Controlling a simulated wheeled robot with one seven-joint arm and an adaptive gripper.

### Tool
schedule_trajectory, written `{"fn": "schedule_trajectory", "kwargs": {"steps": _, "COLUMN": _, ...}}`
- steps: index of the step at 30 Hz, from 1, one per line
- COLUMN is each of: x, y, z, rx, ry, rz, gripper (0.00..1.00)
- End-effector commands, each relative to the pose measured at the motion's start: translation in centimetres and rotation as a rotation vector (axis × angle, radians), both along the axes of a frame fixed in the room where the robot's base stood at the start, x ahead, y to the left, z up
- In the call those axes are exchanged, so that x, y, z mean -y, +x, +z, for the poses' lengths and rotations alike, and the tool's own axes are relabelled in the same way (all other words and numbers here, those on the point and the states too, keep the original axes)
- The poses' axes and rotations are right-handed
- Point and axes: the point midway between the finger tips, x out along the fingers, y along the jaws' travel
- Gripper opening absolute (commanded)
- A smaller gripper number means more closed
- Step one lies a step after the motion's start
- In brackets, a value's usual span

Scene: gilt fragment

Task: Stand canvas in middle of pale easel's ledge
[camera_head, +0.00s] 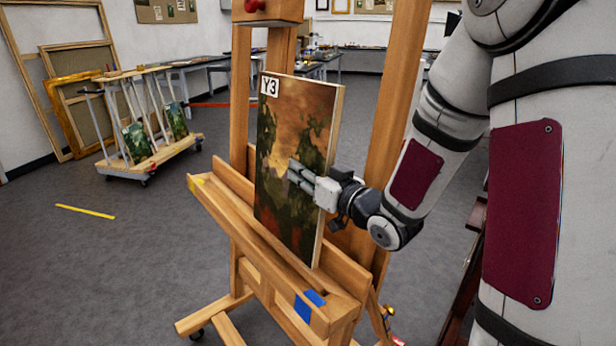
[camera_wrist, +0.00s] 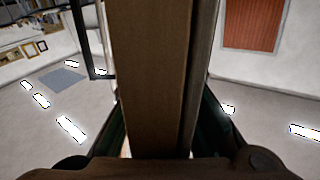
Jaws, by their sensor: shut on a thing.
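The canvas (camera_head: 290,130), a dark landscape painting with a "Y3" label at its top left corner, is upright at the pale wooden easel. Its lower edge is at the easel's ledge (camera_head: 240,232); I cannot tell whether it touches. My gripper (camera_head: 306,178) is shut on the canvas's right side, with fingers across its painted face. In the wrist view the canvas edge (camera_wrist: 155,80) fills the middle, between the dark fingers (camera_wrist: 160,140). The ledge has a yellow mark at its left end and blue tape (camera_head: 315,298) at its right end. The canvas's back is hidden.
The easel's uprights (camera_head: 395,100) rise behind the canvas, and a top clamp with a red knob (camera_head: 255,8) is above it. A wheeled rack (camera_head: 150,150) with paintings stands at the left. Frames lean on the left wall. Grey floor (camera_head: 110,250) is open at the left.

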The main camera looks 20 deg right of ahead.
Motion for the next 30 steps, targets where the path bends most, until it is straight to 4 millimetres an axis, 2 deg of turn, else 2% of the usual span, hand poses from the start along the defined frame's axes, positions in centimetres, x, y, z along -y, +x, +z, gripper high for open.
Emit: {"fn": "schedule_trajectory", "kwargs": {"steps": 30, "x": -2.4, "y": 7.0, "z": 0.1, "rx": 0.002, "ry": 0.002, "rz": 0.003, "gripper": 0.0}}
